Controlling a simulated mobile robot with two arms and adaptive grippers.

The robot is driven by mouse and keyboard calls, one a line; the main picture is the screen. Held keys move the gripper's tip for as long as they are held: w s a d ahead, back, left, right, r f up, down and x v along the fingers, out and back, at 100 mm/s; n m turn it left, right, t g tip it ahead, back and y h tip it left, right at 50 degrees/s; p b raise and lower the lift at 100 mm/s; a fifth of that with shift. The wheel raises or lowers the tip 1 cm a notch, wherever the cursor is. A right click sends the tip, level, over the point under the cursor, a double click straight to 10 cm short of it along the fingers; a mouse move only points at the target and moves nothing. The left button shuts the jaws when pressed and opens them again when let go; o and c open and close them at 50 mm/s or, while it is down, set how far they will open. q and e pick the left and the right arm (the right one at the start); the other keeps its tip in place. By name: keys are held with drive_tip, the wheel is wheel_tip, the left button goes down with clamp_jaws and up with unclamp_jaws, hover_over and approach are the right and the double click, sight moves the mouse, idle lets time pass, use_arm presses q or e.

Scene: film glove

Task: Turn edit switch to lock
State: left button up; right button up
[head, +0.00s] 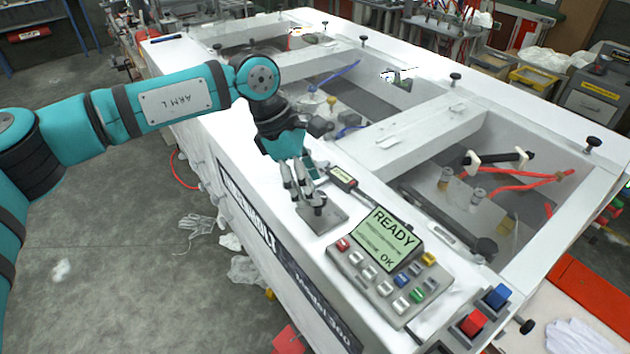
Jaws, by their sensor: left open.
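A small grey plate (334,219) with an upright metal knob (317,212) sits on the white machine's near edge, left of the display panel; it looks like the edit switch. Lock markings on it are too small to read. My left gripper (306,198) reaches down from the upper left, fingers open. Its fingertips are right at the knob and partly hide it. I cannot tell whether they touch it. My right gripper is not in view.
Red (474,323) and blue (498,296) push buttons stand at the front right. A small handheld device (342,177) lies just behind the plate. Open bays with hoses lie behind.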

use_arm(q)
drive_tip(key=shift+p+x, duration=0.35)
drive_tip(key=shift+x, duration=1.05)
drive_tip(key=shift+c, duration=0.4)
